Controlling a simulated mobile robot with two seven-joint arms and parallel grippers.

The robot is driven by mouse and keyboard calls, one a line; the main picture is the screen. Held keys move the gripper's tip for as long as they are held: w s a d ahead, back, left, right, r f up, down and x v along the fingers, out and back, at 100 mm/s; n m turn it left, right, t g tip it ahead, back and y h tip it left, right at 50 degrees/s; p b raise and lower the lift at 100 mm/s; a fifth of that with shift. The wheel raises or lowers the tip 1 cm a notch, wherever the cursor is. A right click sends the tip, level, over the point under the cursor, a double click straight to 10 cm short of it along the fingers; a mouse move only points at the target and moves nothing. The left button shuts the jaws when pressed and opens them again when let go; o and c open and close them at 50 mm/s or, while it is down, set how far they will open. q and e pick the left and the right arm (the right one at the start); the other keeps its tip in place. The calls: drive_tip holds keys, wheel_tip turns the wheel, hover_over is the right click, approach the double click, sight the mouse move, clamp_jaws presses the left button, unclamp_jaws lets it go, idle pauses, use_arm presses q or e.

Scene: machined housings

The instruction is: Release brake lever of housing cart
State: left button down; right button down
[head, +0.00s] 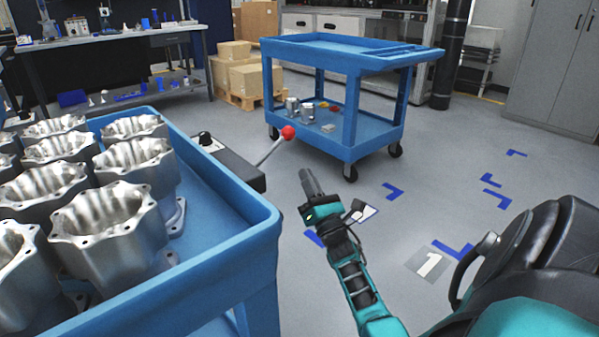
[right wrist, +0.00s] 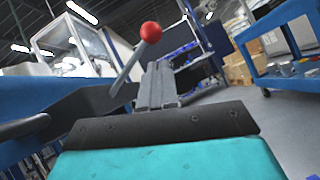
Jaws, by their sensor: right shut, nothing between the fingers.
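The brake lever (head: 274,145) is a metal rod with a red ball knob (head: 289,132). It leans up and to the right from a black box (head: 228,160) on the side of the blue housing cart (head: 262,228). My right gripper (head: 306,175) is shut and empty, below and to the right of the knob in the head view, apart from it. In the right wrist view the red knob (right wrist: 151,32) and lever (right wrist: 128,68) stand just beyond and left of the shut fingers (right wrist: 158,70). My left gripper is not in view.
Several machined housings (head: 112,222) stand in the cart. A second blue cart (head: 352,62) stands behind, with small parts on its lower shelf. Cardboard boxes (head: 248,78) sit at the back. The grey floor to the right has blue markings (head: 393,191) and is clear.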

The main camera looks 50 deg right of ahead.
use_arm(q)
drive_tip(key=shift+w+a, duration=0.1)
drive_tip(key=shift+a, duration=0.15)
use_arm(e)
drive_tip(key=shift+v, duration=1.15)
drive_tip(key=shift+d, duration=0.15)
